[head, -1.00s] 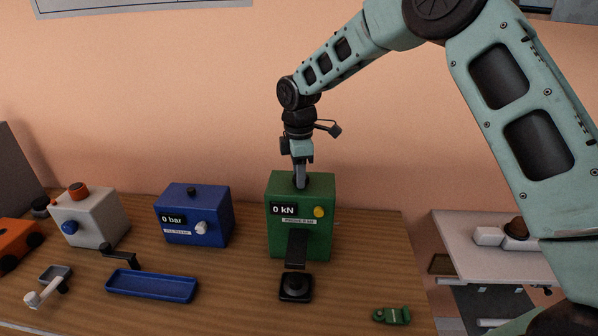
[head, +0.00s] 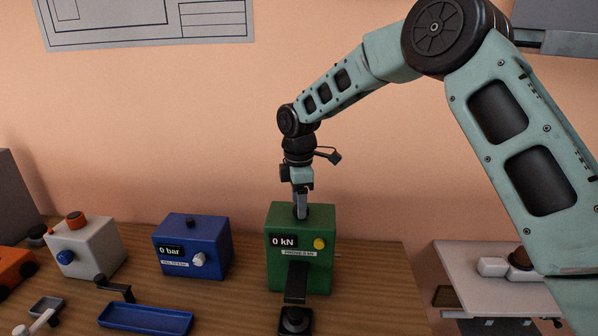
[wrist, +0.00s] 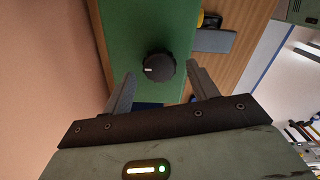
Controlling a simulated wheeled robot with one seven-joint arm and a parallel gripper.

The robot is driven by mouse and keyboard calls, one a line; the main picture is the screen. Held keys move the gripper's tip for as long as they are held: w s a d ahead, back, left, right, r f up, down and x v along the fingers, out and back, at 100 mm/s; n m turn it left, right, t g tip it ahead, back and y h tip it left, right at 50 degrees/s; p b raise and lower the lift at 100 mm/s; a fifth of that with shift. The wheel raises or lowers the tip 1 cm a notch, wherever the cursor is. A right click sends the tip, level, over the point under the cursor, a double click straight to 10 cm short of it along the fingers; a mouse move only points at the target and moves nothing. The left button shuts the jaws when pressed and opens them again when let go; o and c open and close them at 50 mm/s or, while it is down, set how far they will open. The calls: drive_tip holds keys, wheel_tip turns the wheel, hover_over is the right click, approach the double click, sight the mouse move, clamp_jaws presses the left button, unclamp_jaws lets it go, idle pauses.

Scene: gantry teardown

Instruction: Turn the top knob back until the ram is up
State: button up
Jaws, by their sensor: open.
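The green press (head: 320,268) stands on the bench with a display reading 0 kN and a yellow button (head: 319,243). Its top knob is round and black with a white mark, seen from above in the wrist view (wrist: 159,66). My gripper (head: 301,208) points down at the knob. In the wrist view my gripper (wrist: 161,76) is open, its fingertips on either side of the knob's near edge with gaps showing. A black part (head: 296,282) juts from the press front, above a black base piece (head: 295,320). I cannot tell the ram's exact height.
A blue box (head: 192,247) reading 0 bar and a white box (head: 91,250) with a blue knob stand to the left. A blue tray (head: 146,319) lies in front of them. A white side table (head: 475,268) stands right of the bench.

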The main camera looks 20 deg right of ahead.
wheel_tip(320, 180, up, 16)
drive_tip(key=b, duration=0.3)
drive_tip(key=shift+r, duration=0.2)
drive_tip(key=s+a+f+m+b, duration=0.15)
drive_tip(key=s+a+f, duration=0.3)
drive_tip(key=s, duration=0.45)
drive_tip(key=s+a+f+m, duration=0.25)
drive_tip(key=s+a, duration=0.25)
drive_tip(key=s, duration=0.4)
drive_tip(key=s+d+f+m, duration=0.1)
drive_tip(key=s+f, duration=0.2)
drive_tip(key=s, duration=0.4)
drive_tip(key=s+d+f+m+b, duration=0.1)
drive_tip(key=s+f+m, duration=0.1)
drive_tip(key=s+f, duration=0.2)
drive_tip(key=s+d+f+m+b, duration=0.1)
drive_tip(key=s+d+f, duration=0.1)
drive_tip(key=s, duration=0.8)
drive_tip(key=shift+f+m+y, duration=0.3)
drive_tip(key=shift+f+m, duration=0.1)
drive_tip(key=shift+f, duration=0.5)
